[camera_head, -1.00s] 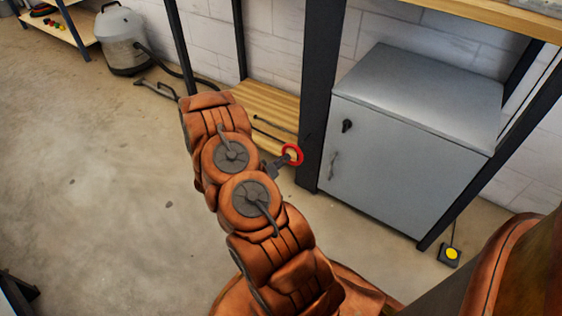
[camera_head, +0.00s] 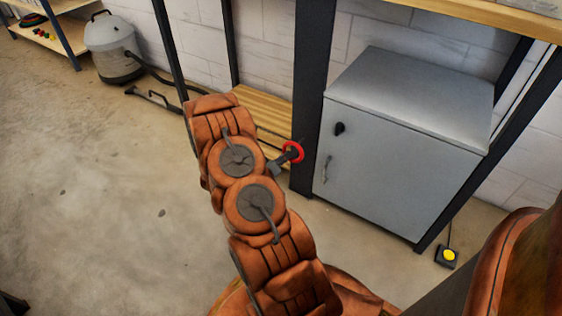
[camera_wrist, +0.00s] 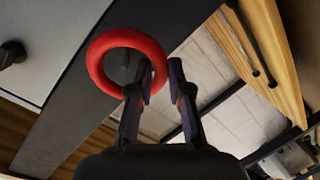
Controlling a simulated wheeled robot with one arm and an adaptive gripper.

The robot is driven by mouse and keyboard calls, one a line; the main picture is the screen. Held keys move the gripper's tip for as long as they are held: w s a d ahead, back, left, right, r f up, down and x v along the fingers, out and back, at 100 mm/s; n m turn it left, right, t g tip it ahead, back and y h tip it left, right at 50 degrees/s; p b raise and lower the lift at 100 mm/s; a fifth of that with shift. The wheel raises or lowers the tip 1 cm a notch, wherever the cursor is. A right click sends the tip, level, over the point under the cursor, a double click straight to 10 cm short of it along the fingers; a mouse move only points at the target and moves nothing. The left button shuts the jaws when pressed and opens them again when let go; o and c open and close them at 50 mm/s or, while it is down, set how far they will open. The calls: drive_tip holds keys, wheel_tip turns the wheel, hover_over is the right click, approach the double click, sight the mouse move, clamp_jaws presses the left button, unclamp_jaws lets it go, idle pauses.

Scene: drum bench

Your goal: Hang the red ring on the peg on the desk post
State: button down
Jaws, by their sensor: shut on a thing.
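The red ring (camera_head: 301,152) shows in the head view just in front of the left edge of the dark desk post (camera_head: 312,90). In the wrist view the ring (camera_wrist: 98,72) is large and faces the camera, with the post (camera_wrist: 75,105) behind it. My gripper (camera_wrist: 163,75) is shut on the ring's right side; in the head view my gripper (camera_head: 281,163) is small and partly hidden by my arm. A grey shape shows through the ring's opening in the wrist view. I cannot tell whether it is the peg, or whether the ring is around anything.
A grey cabinet (camera_head: 400,150) stands right of the post under the wooden desk top (camera_head: 490,18). A low slatted wooden shelf (camera_head: 262,110) lies left of the post. A vacuum cleaner (camera_head: 115,50) stands back left. The floor at left is open.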

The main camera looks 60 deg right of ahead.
drive_tip(key=x, duration=0.4)
drive_tip(key=shift+d+f+p, duration=0.2)
drive_tip(key=shift+d+p, duration=0.15)
idle(0.4)
drive_tip(key=shift+f, duration=0.1)
idle(0.7)
drive_tip(key=c, duration=1)
unclamp_jaws()
drive_tip(key=v, duration=1.2)
